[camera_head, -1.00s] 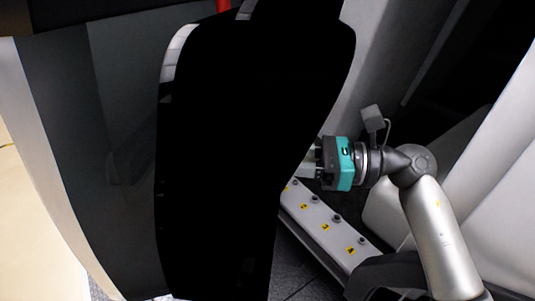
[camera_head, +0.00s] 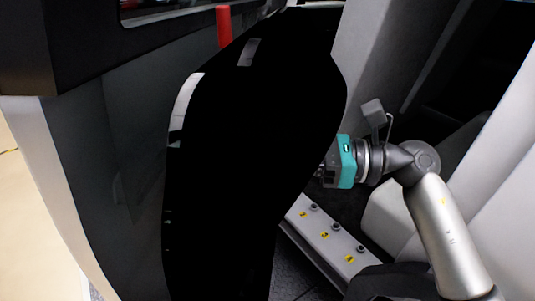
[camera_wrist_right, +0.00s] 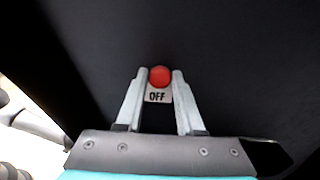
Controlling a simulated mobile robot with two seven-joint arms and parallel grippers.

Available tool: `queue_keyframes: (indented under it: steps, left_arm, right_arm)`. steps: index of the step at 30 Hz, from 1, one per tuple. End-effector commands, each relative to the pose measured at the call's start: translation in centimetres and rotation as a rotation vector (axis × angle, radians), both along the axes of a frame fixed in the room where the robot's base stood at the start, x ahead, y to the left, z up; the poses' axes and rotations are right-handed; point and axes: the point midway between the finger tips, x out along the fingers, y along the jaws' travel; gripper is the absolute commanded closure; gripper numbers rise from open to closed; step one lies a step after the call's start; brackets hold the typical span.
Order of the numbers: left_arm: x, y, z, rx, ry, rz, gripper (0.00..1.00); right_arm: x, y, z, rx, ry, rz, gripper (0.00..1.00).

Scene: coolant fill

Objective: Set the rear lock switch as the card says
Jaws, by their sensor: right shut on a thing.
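A red round knob (camera_wrist_right: 159,76) with a white "OFF" label (camera_wrist_right: 157,97) below it sits against a dark surface in the right wrist view. My right gripper (camera_wrist_right: 159,80) has its two fingers on either side of the knob, shut on it. In the head view my right gripper's teal body (camera_head: 344,162) is at centre right, and its fingertips are hidden behind a large black shape. My left gripper is not in view. No card is readable in these frames.
The large black shape (camera_head: 250,170) fills the middle of the head view. A light strip (camera_head: 318,229) with dark knobs and yellow labels lies below my right gripper. A red post (camera_head: 223,27) stands at the top, and pale panels are at the right.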

Motion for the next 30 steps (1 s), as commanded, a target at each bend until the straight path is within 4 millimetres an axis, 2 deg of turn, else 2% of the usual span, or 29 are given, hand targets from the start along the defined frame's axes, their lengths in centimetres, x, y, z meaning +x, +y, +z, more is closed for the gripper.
queue_keyframes:
  steps: [1, 9, 10, 17, 26, 30]
  left_arm:
    - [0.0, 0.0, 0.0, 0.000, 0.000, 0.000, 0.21]
    - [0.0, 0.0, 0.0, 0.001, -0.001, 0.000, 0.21]
    - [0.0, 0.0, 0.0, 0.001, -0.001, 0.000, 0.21]
    - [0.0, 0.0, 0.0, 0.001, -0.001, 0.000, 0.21]
    - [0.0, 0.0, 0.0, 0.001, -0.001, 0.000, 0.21]
    - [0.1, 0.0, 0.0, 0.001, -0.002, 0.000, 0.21]
  right_arm:
    - [0.0, 0.0, 0.5, 0.007, -0.007, -0.002, 1.00]
    - [0.1, 0.0, 0.7, 0.012, -0.010, -0.004, 1.00]
    - [0.1, -0.1, 0.7, 0.013, -0.010, -0.004, 0.62]
    - [0.0, 0.0, 0.5, 0.009, -0.007, -0.002, 0.37]
    - [0.0, -0.2, 0.4, 0.005, -0.004, -0.003, 0.35]
    - [-0.2, -1.6, 0.2, 0.004, -0.002, -0.005, 0.35]
